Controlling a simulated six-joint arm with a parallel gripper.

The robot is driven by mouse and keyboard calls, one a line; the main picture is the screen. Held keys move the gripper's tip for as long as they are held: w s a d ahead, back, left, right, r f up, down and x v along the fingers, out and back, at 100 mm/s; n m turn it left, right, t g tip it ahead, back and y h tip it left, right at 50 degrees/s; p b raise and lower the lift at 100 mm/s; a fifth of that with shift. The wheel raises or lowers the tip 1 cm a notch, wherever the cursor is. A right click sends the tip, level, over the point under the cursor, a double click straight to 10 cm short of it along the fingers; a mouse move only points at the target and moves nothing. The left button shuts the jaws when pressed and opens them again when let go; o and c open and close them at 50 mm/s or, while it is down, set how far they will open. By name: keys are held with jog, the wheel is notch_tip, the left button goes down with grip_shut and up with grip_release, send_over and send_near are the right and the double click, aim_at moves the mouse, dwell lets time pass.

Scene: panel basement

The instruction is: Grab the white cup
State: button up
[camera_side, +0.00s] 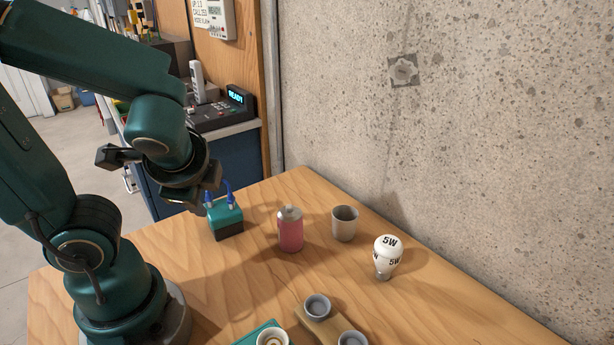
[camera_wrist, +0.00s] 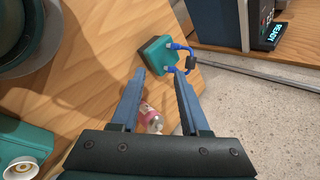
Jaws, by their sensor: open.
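An off-white, greyish cup (camera_side: 344,224) stands upright on the wooden table in the side view, right of a pink bottle and near the concrete wall. I do not see this cup in the wrist view. My gripper (camera_wrist: 161,74) is open and empty, its two blue-grey fingers apart. In the side view my gripper (camera_side: 207,192) is above the table at the left, over or close to a teal box (camera_side: 225,220), well left of the cup. The teal box with blue fittings (camera_wrist: 157,55) shows near the fingertips in the wrist view.
The pink bottle (camera_side: 290,230) stands between the teal box and the cup. A white bulb marked 5W (camera_side: 387,256) stands right of the cup. Small grey cups (camera_side: 317,307) sit on a wooden block in front. The concrete wall (camera_side: 450,130) rises behind the table.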

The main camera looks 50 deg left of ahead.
jog(key=w+m+t+y, duration=0.2)
jog(key=w+m, duration=0.2)
jog(key=m, duration=0.2)
jog(key=m+t+h, duration=0.3)
jog(key=m+t, duration=0.4)
jog(key=m, duration=0.9)
send_near(336, 209)
jog(key=x, duration=0.8)
grip_shut()
